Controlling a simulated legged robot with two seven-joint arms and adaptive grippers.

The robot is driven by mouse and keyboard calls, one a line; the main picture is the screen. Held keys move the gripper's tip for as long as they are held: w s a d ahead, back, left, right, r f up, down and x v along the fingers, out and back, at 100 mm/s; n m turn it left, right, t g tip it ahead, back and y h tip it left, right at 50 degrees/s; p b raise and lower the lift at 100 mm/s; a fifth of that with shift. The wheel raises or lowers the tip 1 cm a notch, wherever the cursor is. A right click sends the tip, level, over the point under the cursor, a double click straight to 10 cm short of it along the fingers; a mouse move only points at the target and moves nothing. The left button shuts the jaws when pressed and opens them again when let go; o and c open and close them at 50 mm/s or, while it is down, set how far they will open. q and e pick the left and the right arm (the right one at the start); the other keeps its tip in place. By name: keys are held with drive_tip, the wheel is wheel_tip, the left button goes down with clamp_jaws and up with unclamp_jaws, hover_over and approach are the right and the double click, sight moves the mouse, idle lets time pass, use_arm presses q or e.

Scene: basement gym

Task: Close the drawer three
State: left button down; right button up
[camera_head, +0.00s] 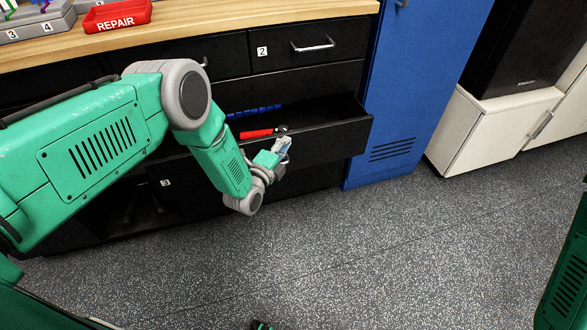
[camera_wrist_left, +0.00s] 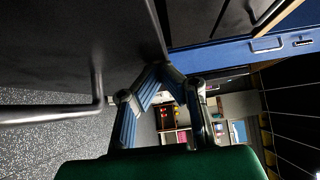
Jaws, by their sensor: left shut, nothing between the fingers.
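Drawer three (camera_head: 335,140) is a wide black drawer below drawer two, and it stands pulled out from the cabinet. The number 3 label (camera_head: 165,183) shows on the dark front at the left. My left gripper (camera_head: 284,146) is shut and empty, at the drawer's front near its top edge; whether it touches cannot be told. In the left wrist view the gripper's fingers (camera_wrist_left: 165,95) are beside a dark panel with a bar handle (camera_wrist_left: 98,90), seemingly the drawer front. My left arm hides part of the drawer.
A red-handled tool (camera_head: 257,133) and a row of blue pieces (camera_head: 254,110) lie in the open drawer. Drawer two (camera_head: 300,48) is shut. A blue locker (camera_head: 405,100) stands at the right, beside white cabinets (camera_head: 490,130).

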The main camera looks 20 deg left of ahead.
use_arm(q)
drive_tip(key=w+a+b, duration=0.4)
drive_tip(key=w+a, duration=0.1)
drive_tip(key=w, duration=0.3)
drive_tip(key=shift+a+b, duration=0.25)
drive_tip(key=shift+b, duration=0.15)
